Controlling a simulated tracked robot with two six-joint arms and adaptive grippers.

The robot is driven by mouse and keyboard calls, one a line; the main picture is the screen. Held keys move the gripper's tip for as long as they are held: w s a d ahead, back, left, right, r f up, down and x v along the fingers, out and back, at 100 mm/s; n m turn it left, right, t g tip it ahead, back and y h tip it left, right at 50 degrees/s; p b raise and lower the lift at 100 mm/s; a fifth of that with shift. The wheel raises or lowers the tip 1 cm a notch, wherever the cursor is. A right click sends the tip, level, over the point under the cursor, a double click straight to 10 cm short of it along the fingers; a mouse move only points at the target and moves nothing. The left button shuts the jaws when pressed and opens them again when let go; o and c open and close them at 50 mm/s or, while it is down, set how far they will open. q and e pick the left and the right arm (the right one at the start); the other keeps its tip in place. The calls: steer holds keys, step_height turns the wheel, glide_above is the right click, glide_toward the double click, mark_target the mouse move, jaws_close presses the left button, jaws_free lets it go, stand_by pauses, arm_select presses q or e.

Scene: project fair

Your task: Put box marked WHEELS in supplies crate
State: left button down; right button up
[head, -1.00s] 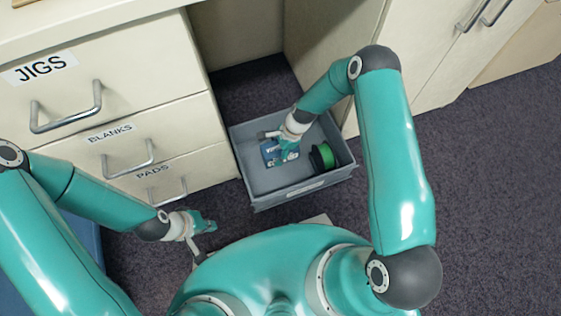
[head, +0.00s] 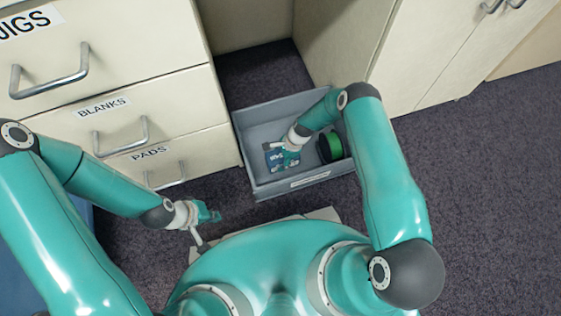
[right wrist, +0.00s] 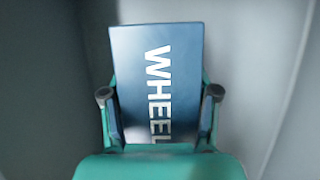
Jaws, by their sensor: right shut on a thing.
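The blue box marked WHEELS (right wrist: 156,75) fills the middle of the right wrist view, its white letters partly cut off by my gripper. My right gripper (right wrist: 160,95) is shut on it, one finger at each side. In the head view, my right gripper (head: 285,150) reaches down inside the grey supplies crate (head: 262,192), and the blue box (head: 275,158) shows in part beneath it. I cannot tell whether the box touches the crate floor. My left gripper (head: 208,217) hangs over the floor left of the crate; its fingers are too small to read.
A green and black spool (head: 331,148) lies in the right part of the crate. Drawers labelled JIGS, BLANKS and PADS (head: 125,115) stand left of the crate. Pale cupboards (head: 440,50) stand behind and right. Dark carpet (head: 480,190) is clear at the right.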

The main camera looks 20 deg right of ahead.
steer(key=shift+f, duration=0.95)
steer(key=o, duration=1.3)
steer(key=shift+r, duration=0.1)
